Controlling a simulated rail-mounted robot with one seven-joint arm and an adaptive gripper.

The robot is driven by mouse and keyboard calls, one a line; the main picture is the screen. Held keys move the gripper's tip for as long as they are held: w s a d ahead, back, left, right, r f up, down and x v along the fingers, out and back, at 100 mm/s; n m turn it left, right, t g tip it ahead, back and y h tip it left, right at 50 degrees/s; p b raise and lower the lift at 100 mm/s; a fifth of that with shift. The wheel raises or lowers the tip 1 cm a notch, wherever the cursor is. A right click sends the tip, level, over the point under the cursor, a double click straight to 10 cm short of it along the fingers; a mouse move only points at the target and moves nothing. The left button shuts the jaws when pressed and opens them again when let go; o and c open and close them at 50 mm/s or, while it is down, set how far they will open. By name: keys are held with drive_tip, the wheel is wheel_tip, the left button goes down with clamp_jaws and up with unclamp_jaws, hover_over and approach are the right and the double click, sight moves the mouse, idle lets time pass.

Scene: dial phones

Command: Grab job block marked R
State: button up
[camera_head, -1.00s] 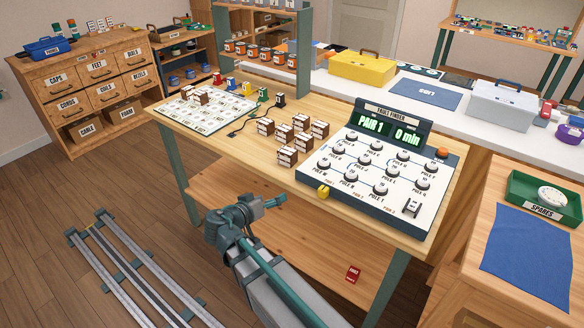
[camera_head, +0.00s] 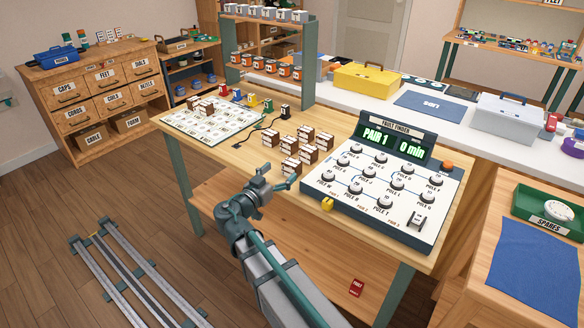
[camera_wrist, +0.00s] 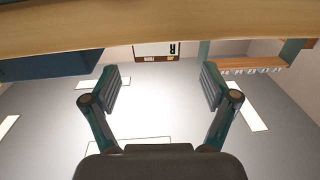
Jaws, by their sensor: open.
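A block marked R (camera_wrist: 157,50), white-faced with a brown edge, shows in the wrist view at the table edge, between and beyond my fingertips. In the head view a cluster of several brown-and-white blocks (camera_head: 307,142) stands on the wooden table; their letters are too small to read there. The nearest block (camera_head: 291,167) stands closest to my gripper. My gripper (camera_head: 289,184) is at the table's front edge, just short of that block. In the wrist view my gripper (camera_wrist: 161,88) is open and empty, its fingers wide apart and not touching the block.
The fault finder panel (camera_head: 398,228) with its knobs stands right of the blocks, a yellow piece (camera_head: 327,204) at its near corner. A white card board (camera_head: 205,128) with some blocks lies at left. A black cord (camera_head: 262,135) lies between. The table's front edge (camera_head: 240,166) is close to my arm.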

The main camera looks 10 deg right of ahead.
sight(288, 166)
drive_tip(key=shift+p+x, duration=0.55)
drive_tip(key=shift+x, duration=2.35)
drive_tip(key=shift+s+d, duration=0.15)
drive_tip(key=shift+c, duration=0.3)
drive_tip(key=c, duration=1.2)
drive_tip(key=shift+r, duration=0.15)
